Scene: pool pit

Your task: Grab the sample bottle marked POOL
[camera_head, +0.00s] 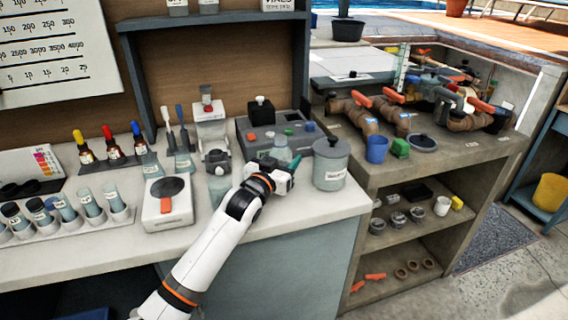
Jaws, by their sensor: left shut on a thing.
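My left arm reaches over the front edge of the white counter, and its gripper (287,165) is beside the grey instrument box. The gripper is shut on a small clear bottle (280,148), whose upper part shows just behind the wrist and fingers. The bottle looks upright. Its lower part and any label are hidden, so I cannot read POOL on it. Whether its base touches the counter I cannot tell. My right gripper is not in view.
A lidded grey canister (331,165) stands close to the right of the gripper. The instrument box (250,130) is behind it, and a white device with a dark round top (168,207) is to the left. A rack of vials (70,222) lies farther left.

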